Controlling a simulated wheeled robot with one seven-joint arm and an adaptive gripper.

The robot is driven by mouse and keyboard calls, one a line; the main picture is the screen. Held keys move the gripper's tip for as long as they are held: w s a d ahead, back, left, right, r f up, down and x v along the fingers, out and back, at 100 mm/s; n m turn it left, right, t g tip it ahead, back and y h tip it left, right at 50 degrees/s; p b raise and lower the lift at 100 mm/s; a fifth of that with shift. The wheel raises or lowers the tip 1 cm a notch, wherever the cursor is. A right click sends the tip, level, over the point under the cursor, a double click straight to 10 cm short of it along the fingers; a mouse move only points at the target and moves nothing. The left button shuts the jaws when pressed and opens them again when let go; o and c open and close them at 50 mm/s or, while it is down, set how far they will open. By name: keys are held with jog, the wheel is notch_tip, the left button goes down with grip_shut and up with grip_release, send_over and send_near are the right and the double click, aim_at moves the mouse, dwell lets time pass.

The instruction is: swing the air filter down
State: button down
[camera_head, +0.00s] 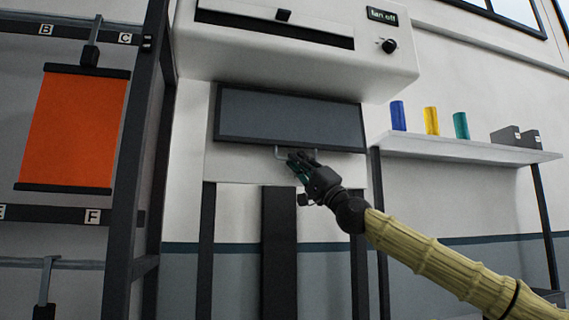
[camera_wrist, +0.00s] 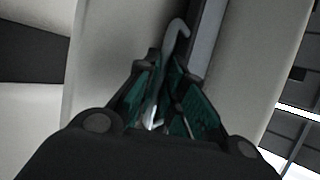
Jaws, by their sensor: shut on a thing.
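The air filter (camera_head: 288,118) is a dark grey rectangular panel in a black frame, under the white machine housing in the head view. It slopes slightly down to the right. A thin pale handle (camera_head: 340,158) runs below its lower edge. In the wrist view, the handle (camera_wrist: 178,40) shows as a grey hooked bar passing between the green-padded fingers of my gripper (camera_wrist: 165,95). The dark edge of the filter frame (camera_wrist: 203,45) lies close beside it.
The white housing (camera_head: 300,50) has a knob (camera_head: 389,46) and a "fan off" display (camera_head: 382,15). A shelf (camera_head: 460,148) at right holds blue, yellow and teal rolls. A dark rack (camera_head: 125,150) with an orange sheet (camera_head: 72,128) stands at left. Dark posts stand below the filter.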

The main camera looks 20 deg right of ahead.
jog(key=shift+w, duration=0.15)
jog(key=c, duration=1.5)
grip_release()
jog(key=shift+d, duration=0.1)
jog(key=shift+f, duration=0.1)
jog(key=v, duration=1.2)
